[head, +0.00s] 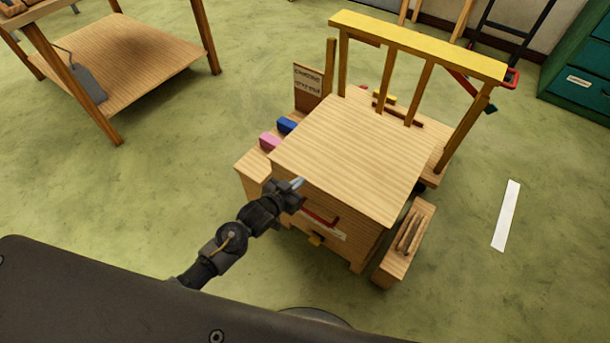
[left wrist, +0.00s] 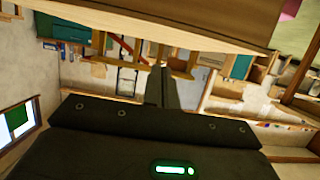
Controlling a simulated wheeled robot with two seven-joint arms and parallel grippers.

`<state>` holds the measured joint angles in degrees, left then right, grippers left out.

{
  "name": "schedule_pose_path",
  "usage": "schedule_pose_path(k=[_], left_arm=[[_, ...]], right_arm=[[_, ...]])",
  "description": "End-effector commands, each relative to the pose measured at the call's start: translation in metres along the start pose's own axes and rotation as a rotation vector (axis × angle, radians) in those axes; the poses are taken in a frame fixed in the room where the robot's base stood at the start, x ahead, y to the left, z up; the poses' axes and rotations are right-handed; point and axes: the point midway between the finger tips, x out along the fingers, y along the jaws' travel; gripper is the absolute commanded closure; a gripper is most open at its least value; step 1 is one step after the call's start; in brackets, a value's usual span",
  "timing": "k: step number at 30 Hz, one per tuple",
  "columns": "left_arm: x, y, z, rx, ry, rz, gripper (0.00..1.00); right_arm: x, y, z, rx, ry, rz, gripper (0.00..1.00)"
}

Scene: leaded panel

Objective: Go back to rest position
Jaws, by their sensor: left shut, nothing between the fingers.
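My left gripper (head: 298,184) is at the near left edge of a wooden bench (head: 350,155) in the head view, close to its top corner. In the left wrist view its fingers (left wrist: 162,85) are together with nothing between them. The bench's wooden edge (left wrist: 160,25) crosses the top of that view, close to the fingers. Whether the gripper touches the bench is unclear. My right gripper is in neither view.
A pink block (head: 269,141) and a blue block (head: 286,125) lie on the bench's left side shelf. A red handle (head: 320,219) is on its front. A small wooden box (head: 405,245) sits at its right. Another wooden table (head: 130,60) stands at upper left. Green floor is clear between them.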

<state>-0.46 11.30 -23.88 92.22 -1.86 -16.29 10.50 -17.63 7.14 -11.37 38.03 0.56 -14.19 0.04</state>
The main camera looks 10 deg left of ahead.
Motion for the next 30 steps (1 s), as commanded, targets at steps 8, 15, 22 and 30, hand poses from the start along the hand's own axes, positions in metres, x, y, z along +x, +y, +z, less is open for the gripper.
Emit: schedule_pose_path(k=[8,15,22,30], left_arm=[[-0.045,0.0,0.002,0.0,0.006,-0.001,1.0],[-0.055,-0.001,0.002,-0.001,0.007,-0.001,1.0],[-0.055,-0.001,0.002,-0.001,0.007,-0.002,1.0],[-0.05,-0.018,0.061,0.05,-0.1,-0.035,1.0]], right_arm=[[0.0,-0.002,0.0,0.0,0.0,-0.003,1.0],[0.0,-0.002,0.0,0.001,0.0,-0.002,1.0],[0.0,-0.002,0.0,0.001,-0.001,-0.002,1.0],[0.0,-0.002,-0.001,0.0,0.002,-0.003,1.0]])
